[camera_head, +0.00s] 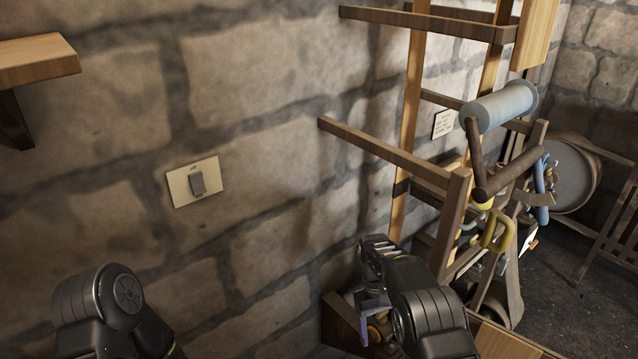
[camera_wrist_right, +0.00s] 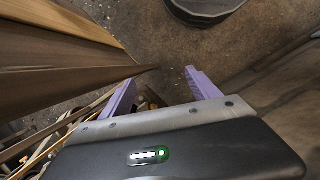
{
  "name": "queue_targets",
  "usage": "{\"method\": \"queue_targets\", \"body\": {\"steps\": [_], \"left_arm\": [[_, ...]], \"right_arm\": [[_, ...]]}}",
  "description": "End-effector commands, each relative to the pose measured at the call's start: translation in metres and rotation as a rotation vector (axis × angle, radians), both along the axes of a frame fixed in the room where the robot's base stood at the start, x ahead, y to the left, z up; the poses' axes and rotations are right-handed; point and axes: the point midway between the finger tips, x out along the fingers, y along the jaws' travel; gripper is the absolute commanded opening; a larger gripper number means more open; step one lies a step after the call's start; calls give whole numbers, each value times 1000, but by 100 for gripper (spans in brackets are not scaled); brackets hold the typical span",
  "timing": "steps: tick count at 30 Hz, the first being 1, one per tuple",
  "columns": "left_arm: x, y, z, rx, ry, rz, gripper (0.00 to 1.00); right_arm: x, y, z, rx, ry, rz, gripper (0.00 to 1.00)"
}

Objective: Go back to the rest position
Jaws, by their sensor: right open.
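My right gripper (camera_head: 374,318) is low in the centre right of the head view, partly behind its own wrist and arm. In the right wrist view its two purple fingers stand wide apart (camera_wrist_right: 161,92), with nothing between them but the floor beyond. It is open and empty. Part of my left arm (camera_head: 108,310) shows at the lower left of the head view; its gripper is out of the picture. A light switch (camera_head: 197,182) on a cream plate is on the stone wall, apart from both arms.
A wooden frame (camera_head: 456,215) with a pale blue roller (camera_head: 503,106), a dark crank and a yellow handle (camera_head: 497,232) stands right of my right arm. A wooden shelf (camera_head: 38,60) juts out at upper left. A barrel (camera_head: 572,172) stands behind right. The wall's front is clear between the arms.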

Motion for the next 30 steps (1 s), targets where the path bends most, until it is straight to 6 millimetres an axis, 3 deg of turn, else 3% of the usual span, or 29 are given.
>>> {"method": "queue_targets", "body": {"steps": [10, 14, 17, 20, 24, 30], "left_arm": [[1, -1, 0, 0, -4, 0, 39], [1, -1, -2, -1, -7, 0, 39], [2, -1, -4, -2, -8, 0, 39], [2, -2, -8, -3, -11, -1, 39], [2, -3, -16, -5, -13, -2, 39], [3, -4, -27, -8, -17, -3, 39]], "right_arm": [[7, 9, -56, 40, -149, -34, 71], [-7, 15, -89, 79, -205, -68, 71], [-28, 21, -117, 118, -244, -109, 71], [-64, 29, -146, 169, -285, -170, 71], [-139, 47, -171, 253, -328, -281, 71], [-256, 74, -160, 351, -330, -423, 71]]}}
